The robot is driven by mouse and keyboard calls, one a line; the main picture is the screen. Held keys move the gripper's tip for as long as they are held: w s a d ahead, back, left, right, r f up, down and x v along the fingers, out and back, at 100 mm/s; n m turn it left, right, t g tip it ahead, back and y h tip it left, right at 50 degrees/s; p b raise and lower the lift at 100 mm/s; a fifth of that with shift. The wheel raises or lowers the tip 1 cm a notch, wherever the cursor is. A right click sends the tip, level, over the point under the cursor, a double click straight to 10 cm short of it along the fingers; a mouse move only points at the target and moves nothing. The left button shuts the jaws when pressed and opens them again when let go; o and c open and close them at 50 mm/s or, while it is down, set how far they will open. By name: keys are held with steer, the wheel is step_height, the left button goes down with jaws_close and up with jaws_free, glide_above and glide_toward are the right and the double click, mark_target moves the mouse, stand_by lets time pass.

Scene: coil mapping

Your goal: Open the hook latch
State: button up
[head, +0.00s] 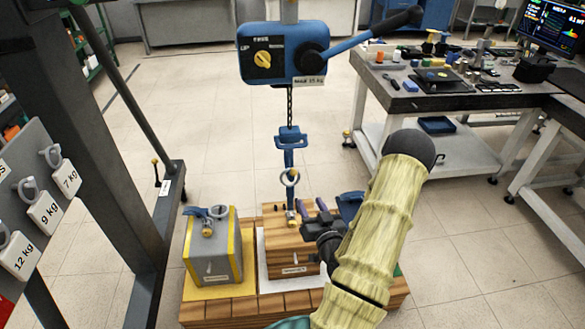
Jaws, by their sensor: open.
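The blue hook (290,142) hangs on a chain below the blue hoist (283,53). A pale metal ring (289,179) shows at its lower end, above the wooden block (291,246). The latch itself is too small to make out clearly. I cannot tell whether it is open or shut. My gripper (315,207) is low and to the right of the hook, close to the top of the wooden block. Its jaws look open and apart from the hook. My arm hides the right part of the block.
A grey weight (214,258) with yellow edges stands left of the block on a wooden base (221,309). A dark post (74,125) and labelled weights (46,212) are at the left. A cluttered workbench (443,100) stands at the right back. Floor behind the hook is clear.

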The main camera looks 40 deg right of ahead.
steer(key=shift+a, duration=0.15)
steer(key=shift+d+f+b, duration=0.1)
steer(key=shift+d+b, duration=0.1)
steer(key=shift+b, duration=0.35)
steer(key=b, duration=0.5)
glide_toward(292, 165)
steer(key=w, duration=0.2)
steer(key=w+r, duration=0.1)
steer(key=w, duration=0.1)
steer(key=w+d, duration=0.1)
steer(key=w, duration=0.1)
steer(key=shift+w+d+r, duration=0.1)
steer(key=shift+w+r, duration=0.2)
steer(key=shift+w, duration=0.05)
jaws_close()
